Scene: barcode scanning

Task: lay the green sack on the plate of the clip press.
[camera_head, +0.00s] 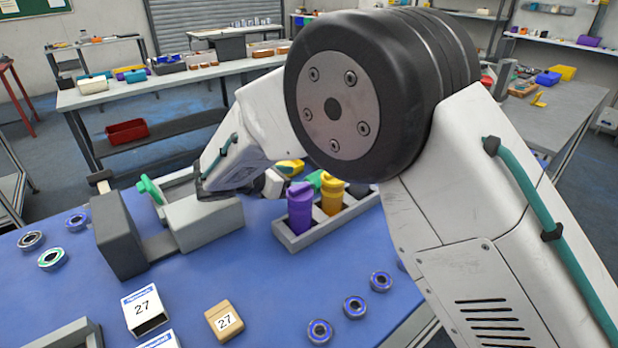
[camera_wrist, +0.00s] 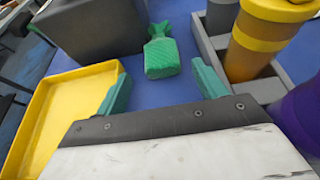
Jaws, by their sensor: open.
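The green sack (camera_wrist: 162,57) shows in the wrist view, lying on the blue table just beyond my fingertips with its tied neck pointing away. My gripper (camera_wrist: 161,88) is open and empty, its teal fingers apart, with the sack beyond the gap between them. In the head view my arm hides most of that spot; a small green patch beside the yellow cup may be the sack or a finger. At left in the head view stands a grey device (camera_head: 119,237) with a lever, joined to a lighter grey block; it looks like the clip press. I cannot make out its plate clearly.
A yellow tray (camera_wrist: 42,125) lies left of my gripper in the wrist view, and a dark grey box (camera_wrist: 95,28) stands behind. A grey rack (camera_head: 325,231) holds a purple cup (camera_head: 300,208) and a yellow cup (camera_head: 332,193). Bearings and numbered boxes lie in front.

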